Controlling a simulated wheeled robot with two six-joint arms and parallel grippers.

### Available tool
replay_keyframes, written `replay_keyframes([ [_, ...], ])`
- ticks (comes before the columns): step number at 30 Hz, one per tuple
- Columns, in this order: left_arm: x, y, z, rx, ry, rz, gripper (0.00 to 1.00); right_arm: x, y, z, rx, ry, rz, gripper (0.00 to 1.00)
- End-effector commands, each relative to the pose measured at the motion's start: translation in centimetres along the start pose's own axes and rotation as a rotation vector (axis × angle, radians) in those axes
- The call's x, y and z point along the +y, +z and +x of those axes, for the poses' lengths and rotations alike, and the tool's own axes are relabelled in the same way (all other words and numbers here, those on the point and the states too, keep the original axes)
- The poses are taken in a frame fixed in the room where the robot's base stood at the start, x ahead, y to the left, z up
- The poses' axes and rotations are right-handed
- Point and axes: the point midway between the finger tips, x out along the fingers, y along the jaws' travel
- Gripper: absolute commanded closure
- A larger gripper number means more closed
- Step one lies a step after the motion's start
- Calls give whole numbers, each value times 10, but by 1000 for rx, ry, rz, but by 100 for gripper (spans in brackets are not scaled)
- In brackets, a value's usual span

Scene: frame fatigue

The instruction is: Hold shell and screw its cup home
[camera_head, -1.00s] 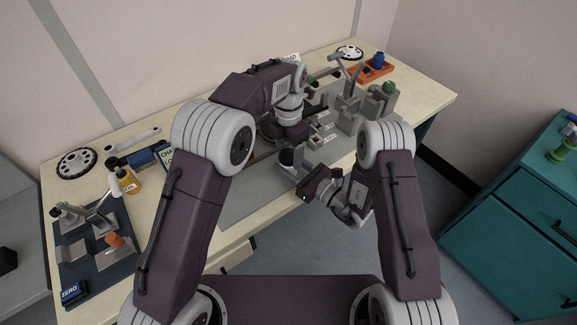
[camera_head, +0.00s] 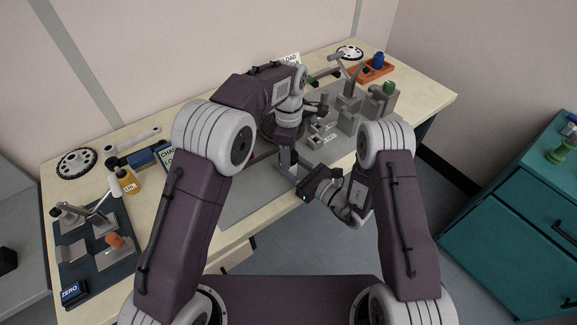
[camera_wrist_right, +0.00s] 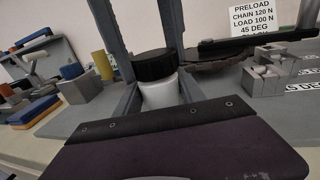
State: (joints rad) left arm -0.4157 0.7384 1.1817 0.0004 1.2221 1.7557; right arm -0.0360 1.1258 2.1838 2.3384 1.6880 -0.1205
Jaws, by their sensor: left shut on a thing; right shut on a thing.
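The shell (camera_wrist_right: 160,93) is a pale cylinder, upright between the two fingers of my right gripper (camera_wrist_right: 158,97), which is shut on it. In the head view my right gripper (camera_head: 291,179) reaches in from the right at the bench's front edge. The black cup (camera_wrist_right: 154,66) sits on top of the shell; how far it is seated cannot be told. My left gripper (camera_head: 287,165) points down from above. Its two grey fingers stand on either side of the cup in the right wrist view (camera_wrist_right: 139,62), shut on it. In the head view the grippers hide the cup and shell.
Grey fixture blocks (camera_head: 346,112) stand on the mat right of the grippers, with a green knob (camera_head: 389,87) beyond. A preload sign (camera_wrist_right: 263,17) stands behind. A dark toolboard (camera_head: 98,262), yellow bottle (camera_head: 127,181) and chainring (camera_head: 77,163) lie at the left.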

Motion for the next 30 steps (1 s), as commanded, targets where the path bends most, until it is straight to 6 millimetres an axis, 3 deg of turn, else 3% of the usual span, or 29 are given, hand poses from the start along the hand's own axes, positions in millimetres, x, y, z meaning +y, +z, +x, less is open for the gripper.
replay_keyframes([
  [26,0,0,2,2,0,3041,98,0,0,0,1,1,0,100],
  [27,0,0,2,-2,0,-3104,98,0,0,0,1,1,0,100],
  [30,0,0,2,-1,1,-2756,98,0,0,0,1,1,0,100],
])
